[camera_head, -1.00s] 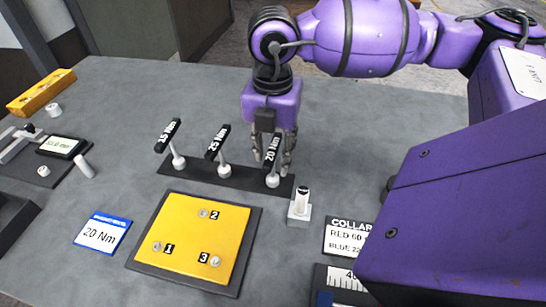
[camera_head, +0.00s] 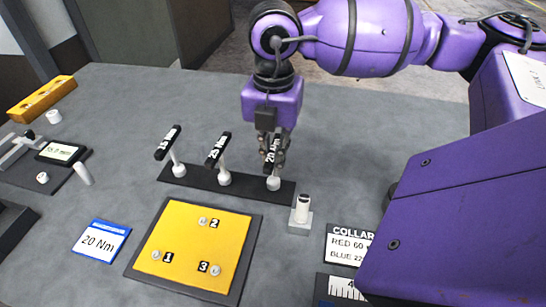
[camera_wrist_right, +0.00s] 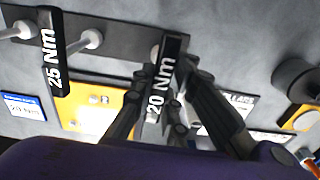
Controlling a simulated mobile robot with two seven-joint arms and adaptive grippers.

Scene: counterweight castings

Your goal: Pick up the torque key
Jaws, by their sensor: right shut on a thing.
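Several torque keys with black labelled handles stand upright in a dark rack (camera_head: 200,181). The 20 Nm key (camera_head: 273,182) is at the right end, with its foot in the rack. My right gripper (camera_head: 274,158) is shut on its handle, which also shows between the fingers in the right wrist view (camera_wrist_right: 164,78). The 25 Nm key (camera_head: 217,150) stands in the middle and the leftmost key (camera_head: 168,143) beyond it. A blue-edged card (camera_head: 101,241) reads 20 Nm. My left gripper is not in view.
A yellow plate (camera_head: 195,248) with numbered bolts 1, 2 and 3 lies in front of the rack. A small pale block with a post (camera_head: 301,212) stands right of it. A collar sign (camera_head: 348,243), a gauge (camera_head: 61,153) and a yellow bar (camera_head: 42,98) are also on the table.

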